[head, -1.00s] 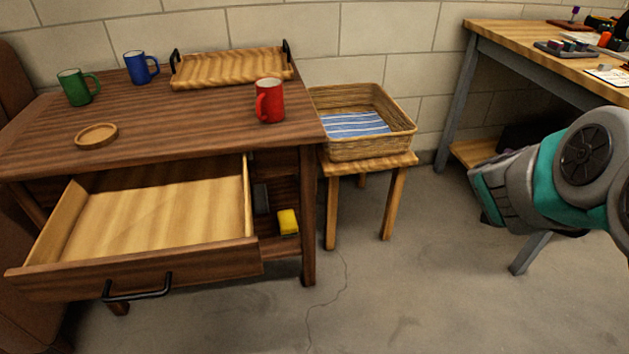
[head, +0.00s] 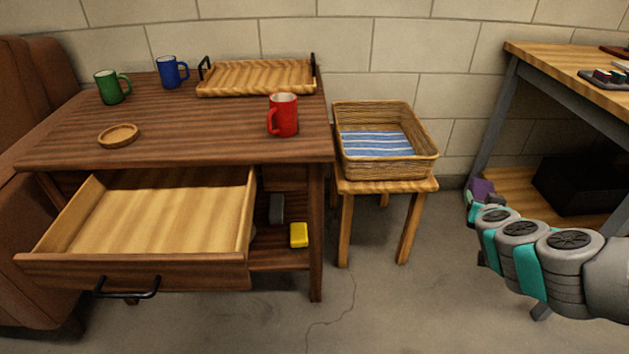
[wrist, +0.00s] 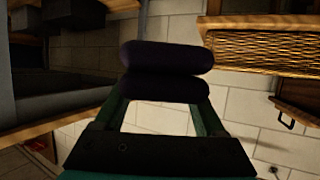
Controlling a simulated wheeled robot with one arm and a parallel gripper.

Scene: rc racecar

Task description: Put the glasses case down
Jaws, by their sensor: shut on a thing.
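The glasses case is a dark purple, rounded thing; it shows at the end of my arm in the head view (head: 482,188) and across the fingers in the wrist view (wrist: 165,57). My gripper (wrist: 163,92) is shut on it. In the head view my gripper (head: 473,208) holds the case in the air, right of the basket and in front of the workbench's leg. Much of the gripper is hidden behind my arm there.
An open, empty drawer (head: 160,215) juts from the desk (head: 220,130). The desk bears a red mug (head: 284,115), green and blue mugs, a tray and a round dish. A wicker basket (head: 400,169) with striped cloth stands on a stool. The workbench (head: 560,60) is at right.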

